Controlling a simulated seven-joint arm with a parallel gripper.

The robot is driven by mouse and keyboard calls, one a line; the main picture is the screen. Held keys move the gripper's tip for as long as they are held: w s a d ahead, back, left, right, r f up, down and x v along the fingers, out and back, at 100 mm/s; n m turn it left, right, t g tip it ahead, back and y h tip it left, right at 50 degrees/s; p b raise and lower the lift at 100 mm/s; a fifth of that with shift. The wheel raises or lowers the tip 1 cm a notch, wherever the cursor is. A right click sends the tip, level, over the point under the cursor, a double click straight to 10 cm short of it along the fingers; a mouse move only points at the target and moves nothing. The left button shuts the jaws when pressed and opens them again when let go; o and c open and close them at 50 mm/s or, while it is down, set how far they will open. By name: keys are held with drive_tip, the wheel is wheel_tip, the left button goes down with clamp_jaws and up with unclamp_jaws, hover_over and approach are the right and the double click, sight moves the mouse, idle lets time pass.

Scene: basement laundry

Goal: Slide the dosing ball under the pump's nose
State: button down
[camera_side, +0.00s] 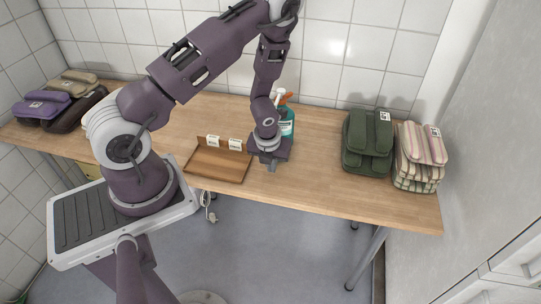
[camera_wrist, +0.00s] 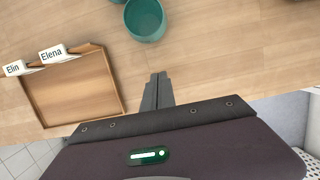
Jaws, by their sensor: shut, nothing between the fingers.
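The teal pump bottle (camera_side: 287,124), with an orange and white head, stands on the wooden table behind my gripper, which partly hides it. A round teal open cup (camera_wrist: 146,20), which looks like the dosing ball, sits in the wrist view beyond my fingertips, apart from them. I cannot make it out in the side view. My gripper (camera_side: 271,167) points down near the table's front edge; its fingers are shut and empty. The fingers also show in the wrist view (camera_wrist: 158,77). The pump's nose is too small to tell.
A wooden tray (camera_side: 217,178) with white name cards lies left of my gripper. Green bags (camera_side: 366,157) and striped bags (camera_side: 416,172) are stacked at the right, purple and brown bags (camera_side: 45,108) at the far left. Table between gripper and green bags is clear.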

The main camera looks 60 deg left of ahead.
drive_tip(key=shift+w+a+f, duration=0.25)
drive_tip(key=shift+w+a, duration=0.4)
drive_tip(key=shift+w+a+f, duration=0.2)
drive_tip(key=shift+w+a, duration=0.65)
drive_tip(key=shift+w+a, duration=1.05)
